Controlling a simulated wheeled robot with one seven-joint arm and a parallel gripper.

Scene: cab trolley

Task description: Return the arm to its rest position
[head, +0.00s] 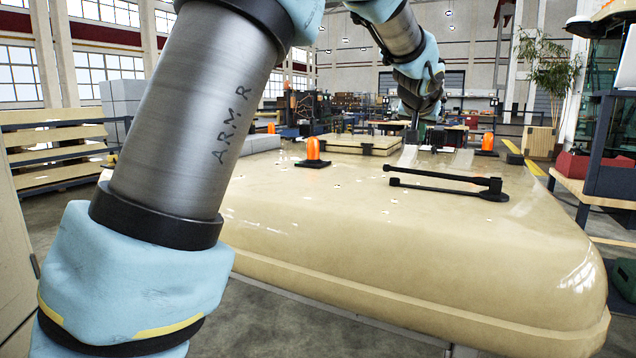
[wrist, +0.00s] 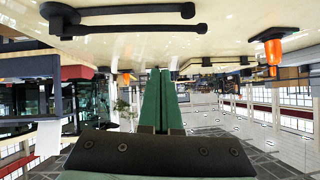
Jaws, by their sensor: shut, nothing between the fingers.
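My arm reaches across the head view from the lower left, over the large cream cab roof (head: 400,240). My gripper (head: 415,128) is at the far end of the arm, near the far part of the roof; whether it touches the roof cannot be told. In the wrist view, which is upside down, its two green fingers (wrist: 160,74) lie together, shut with nothing between them. The cab roof also shows along the top of that view (wrist: 230,20). My arm hides part of the left background.
A black wiper-like bar (head: 445,182) and orange beacons (head: 313,150) stand out on the roof. A hatch (head: 350,144) is at its far side. A bench with a red bin (head: 590,168) stands at the right. Stacked pallets (head: 55,150) stand at the left.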

